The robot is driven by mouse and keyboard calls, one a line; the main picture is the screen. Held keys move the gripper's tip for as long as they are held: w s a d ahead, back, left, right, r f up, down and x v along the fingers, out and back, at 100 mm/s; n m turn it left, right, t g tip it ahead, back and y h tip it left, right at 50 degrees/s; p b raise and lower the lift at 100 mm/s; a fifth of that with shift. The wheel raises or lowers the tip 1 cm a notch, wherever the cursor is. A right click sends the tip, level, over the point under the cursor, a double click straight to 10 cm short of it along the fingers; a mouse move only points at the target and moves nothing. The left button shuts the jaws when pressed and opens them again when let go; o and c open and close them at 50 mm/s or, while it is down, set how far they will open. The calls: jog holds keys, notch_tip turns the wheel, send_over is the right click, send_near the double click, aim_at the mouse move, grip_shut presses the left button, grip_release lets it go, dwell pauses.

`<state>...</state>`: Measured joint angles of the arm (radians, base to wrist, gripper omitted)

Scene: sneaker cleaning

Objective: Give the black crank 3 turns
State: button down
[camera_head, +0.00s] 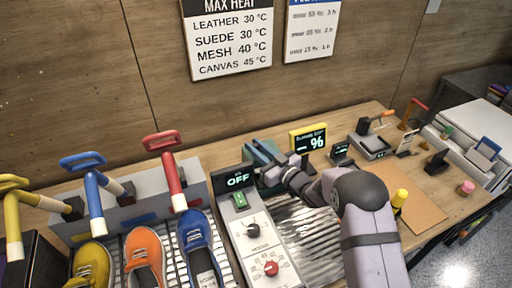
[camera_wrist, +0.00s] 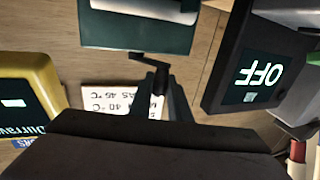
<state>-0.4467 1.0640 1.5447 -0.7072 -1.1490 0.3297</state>
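The black crank (camera_wrist: 148,59) sticks out from the teal roller device (camera_wrist: 135,33) in the wrist view; its short arm ends in a knob pointing toward me. My gripper (camera_wrist: 162,82) has its two dark fingers on either side of that knob, with no clear gap visible, so it looks shut on it. In the head view my gripper (camera_head: 272,177) reaches to the front of the teal device (camera_head: 262,154) from the right; the crank is too small and covered to make out there.
An OFF display (camera_head: 236,180) stands close left of the gripper, above a control panel (camera_head: 262,245) with knobs. A yellow-framed % display (camera_head: 308,138) stands behind right. Sneakers (camera_head: 145,258) and several coloured levers fill the left. A ribbed metal tray (camera_head: 308,245) lies below my arm.

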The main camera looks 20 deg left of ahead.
jog(key=shift+a+m+t+h+b, duration=0.3)
jog(key=shift+m+t+b, duration=0.1)
jog(key=shift+t+b, duration=0.2)
jog(key=shift+m+t+h, duration=0.3)
jog(key=shift+t, duration=0.2)
jog(key=c, duration=1.6)
grip_release()
jog(key=shift+c, duration=0.2)
jog(key=shift+d+g, duration=0.1)
jog(key=shift+g, duration=0.2)
